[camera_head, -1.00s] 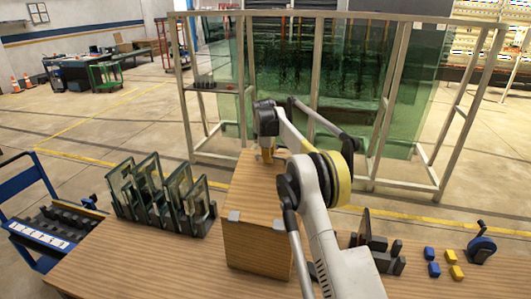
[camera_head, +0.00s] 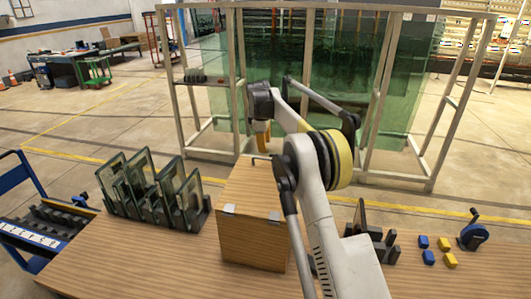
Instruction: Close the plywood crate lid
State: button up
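The plywood crate (camera_head: 253,244) stands on the wooden table, with its front face toward me. Its lid (camera_head: 252,190) lies over the top, with two grey hinges on the near edge. The lid looks down or nearly down; I cannot tell whether its far edge rests fully on the crate. A thin bar handle (camera_head: 256,157) shows near the far edge. My gripper (camera_head: 263,140) hangs just beyond and above that handle, its fingers small and yellowish. It seems apart from the lid, and its opening is too small to judge.
A rack of glass panes (camera_head: 155,200) stands left of the crate. Dark holders (camera_head: 375,240), blue and yellow blocks (camera_head: 437,250) and a blue suction cup (camera_head: 473,232) sit on the right. A large metal frame (camera_head: 238,80) with green glass stands behind the table.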

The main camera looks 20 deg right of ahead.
jog(key=v, duration=0.5)
jog(key=shift+r, duration=0.25)
jog(key=shift+c, duration=0.5)
